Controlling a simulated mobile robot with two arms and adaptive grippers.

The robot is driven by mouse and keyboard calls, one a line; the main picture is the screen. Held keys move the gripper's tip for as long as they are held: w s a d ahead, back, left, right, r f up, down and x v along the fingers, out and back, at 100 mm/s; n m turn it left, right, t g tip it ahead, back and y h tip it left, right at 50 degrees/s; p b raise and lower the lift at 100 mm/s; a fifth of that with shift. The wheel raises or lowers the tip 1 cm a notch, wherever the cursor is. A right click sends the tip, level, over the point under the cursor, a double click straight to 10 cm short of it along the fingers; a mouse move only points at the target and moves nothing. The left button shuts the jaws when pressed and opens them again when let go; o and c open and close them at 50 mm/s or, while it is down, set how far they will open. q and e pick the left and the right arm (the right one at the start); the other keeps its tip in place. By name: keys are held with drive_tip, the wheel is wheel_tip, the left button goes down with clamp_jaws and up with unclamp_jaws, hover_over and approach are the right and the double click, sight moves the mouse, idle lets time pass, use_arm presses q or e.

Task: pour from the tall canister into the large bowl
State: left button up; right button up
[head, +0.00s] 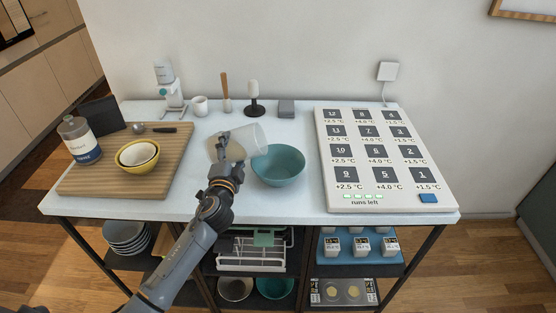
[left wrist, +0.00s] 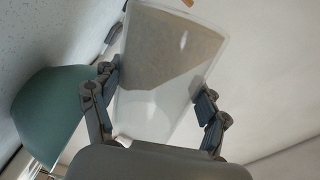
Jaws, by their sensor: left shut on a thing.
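The tall canister (head: 256,137) is clear, with beige contents showing through its wall. It is tilted far over to the right, its right end at the upper left rim of the large teal bowl (head: 279,170). My left gripper (head: 224,151) is shut on the canister; in the left wrist view its fingers (left wrist: 155,95) press both sides of the canister (left wrist: 165,50). The beige contents lie in the canister's upper part there, and the bowl (left wrist: 48,110) is at the left. No falling stream is visible, and the bowl's visible inside looks plain teal. My right gripper is out of view.
A wooden board (head: 104,174) at the left holds a bottle (head: 79,140), a yellow bowl (head: 138,167) and a scoop. A large white panel (head: 381,201) fills the right. Mug (head: 200,106), small grey box (head: 286,108) and other items line the back.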

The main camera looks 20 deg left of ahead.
sight(249, 135)
use_arm(q)
drive_tip(key=shift+r+m, duration=0.15)
drive_tip(key=shift+m, duration=0.15)
drive_tip(key=shift+d+r+p, duration=0.15)
drive_tip(key=shift+d+p, duration=0.1)
drive_tip(key=shift+p, duration=0.1)
drive_tip(key=shift+w+d+r+m, duration=0.1)
drive_tip(key=shift+d+r+m, duration=0.1)
drive_tip(key=shift+m, duration=0.2)
drive_tip(key=shift+w+d+r+p, duration=0.1)
drive_tip(key=shift+d+r+p, duration=0.1)
drive_tip(key=shift+p, duration=0.2)
drive_tip(key=shift+d+r+m, duration=0.1)
drive_tip(key=shift+d+m, duration=0.15)
drive_tip(key=shift+m, duration=0.15)
drive_tip(key=shift+w+d+r+m+p, duration=0.1)
drive_tip(key=shift+d+r+m+p, duration=0.25)
drive_tip(key=shift+r+m+p, duration=0.5)
drive_tip(key=shift+w+d+r+m+p, duration=0.1)
drive_tip(key=shift+d+r+m+p, duration=0.3)
drive_tip(key=shift+m+p, duration=0.7)
drive_tip(key=shift+w+d+r+m+p, duration=0.2)
drive_tip(key=shift+d+r+m+p, duration=0.65)
drive_tip(key=shift+m+p, duration=0.65)
idle(2.7)
